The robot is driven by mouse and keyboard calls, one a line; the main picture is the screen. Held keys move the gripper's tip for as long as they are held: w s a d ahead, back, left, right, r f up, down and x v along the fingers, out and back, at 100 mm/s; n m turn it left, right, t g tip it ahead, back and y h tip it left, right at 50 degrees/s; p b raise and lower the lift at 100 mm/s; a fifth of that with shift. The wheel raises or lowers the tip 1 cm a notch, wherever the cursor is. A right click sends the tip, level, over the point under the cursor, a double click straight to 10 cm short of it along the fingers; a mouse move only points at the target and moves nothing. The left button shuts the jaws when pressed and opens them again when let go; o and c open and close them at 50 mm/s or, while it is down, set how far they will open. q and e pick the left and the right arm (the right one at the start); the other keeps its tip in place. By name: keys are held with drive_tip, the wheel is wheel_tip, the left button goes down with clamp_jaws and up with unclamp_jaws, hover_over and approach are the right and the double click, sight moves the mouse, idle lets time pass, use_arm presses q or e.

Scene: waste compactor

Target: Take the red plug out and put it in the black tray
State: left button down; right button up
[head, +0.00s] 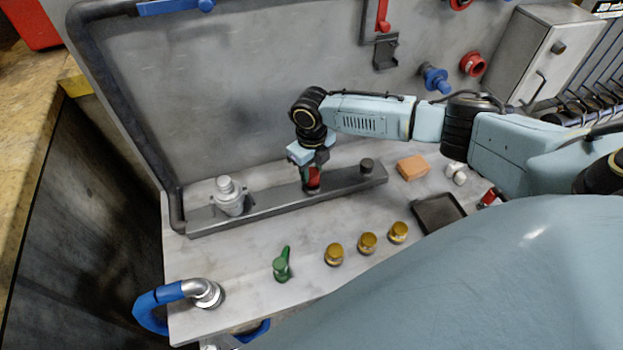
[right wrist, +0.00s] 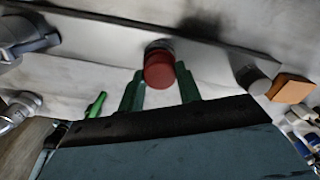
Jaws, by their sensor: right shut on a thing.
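The red plug (head: 312,178) stands upright at the grey metal bar on the bench. My right gripper (head: 308,168) reaches down over it from above and is shut on it. In the right wrist view the red plug (right wrist: 159,70) shows its round red end just beyond the green fingers (right wrist: 160,92). I cannot tell whether the plug's lower end is seated in the bar. The black tray (head: 438,213) lies flat and empty on the bench, to the right of the bar. My left gripper is not in view.
The grey bar (head: 265,209) also carries a grey metal fitting (head: 229,196) and a dark knob (head: 367,166). An orange block (head: 411,167) lies behind the tray. A wall panel rises behind.

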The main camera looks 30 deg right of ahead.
sight(312, 172)
drive_tip(key=shift+r+p, duration=2.2)
drive_tip(key=shift+r, duration=0.25)
